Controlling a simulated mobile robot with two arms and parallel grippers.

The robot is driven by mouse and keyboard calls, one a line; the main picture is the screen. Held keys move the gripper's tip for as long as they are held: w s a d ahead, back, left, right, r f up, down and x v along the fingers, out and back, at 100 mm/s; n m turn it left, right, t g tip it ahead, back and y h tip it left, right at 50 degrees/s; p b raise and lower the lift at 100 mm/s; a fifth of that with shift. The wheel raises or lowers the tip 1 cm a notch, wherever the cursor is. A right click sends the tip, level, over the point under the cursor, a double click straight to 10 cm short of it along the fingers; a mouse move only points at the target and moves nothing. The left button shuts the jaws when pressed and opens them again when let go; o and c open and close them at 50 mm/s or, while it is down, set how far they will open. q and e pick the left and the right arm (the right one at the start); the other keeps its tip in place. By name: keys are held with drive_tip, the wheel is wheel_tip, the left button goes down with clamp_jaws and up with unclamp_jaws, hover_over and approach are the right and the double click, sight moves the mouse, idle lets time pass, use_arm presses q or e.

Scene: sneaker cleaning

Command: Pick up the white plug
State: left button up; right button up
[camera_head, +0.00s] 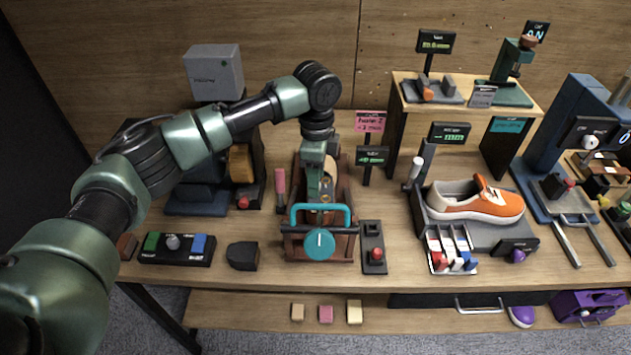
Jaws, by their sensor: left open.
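A small tray (437,262) in front of the orange and white sneaker (475,200) holds several small white, red and blue pieces. White pieces (434,245) show in its left part, but which is the white plug I cannot tell for sure. My left gripper (319,208) points down over a wooden box with a teal handle and dial, well to the left of the tray. It is open; its fingertips are partly lost against the box, and I see nothing held. My right gripper is not in view.
The wooden box's teal dial (319,244) faces front. A red-button switch (374,254) stands between box and tray. A control panel with green and blue buttons (175,248) and a dark block (243,256) lie at left. A raised shelf (470,95) stands behind the sneaker.

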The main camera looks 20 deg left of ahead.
use_arm(q)
drive_tip(key=shift+a+f, duration=0.1)
drive_tip(key=shift+f, duration=0.35)
drive_tip(key=shift+r, duration=0.1)
drive_tip(key=shift+c, duration=0.7)
clamp_jaws()
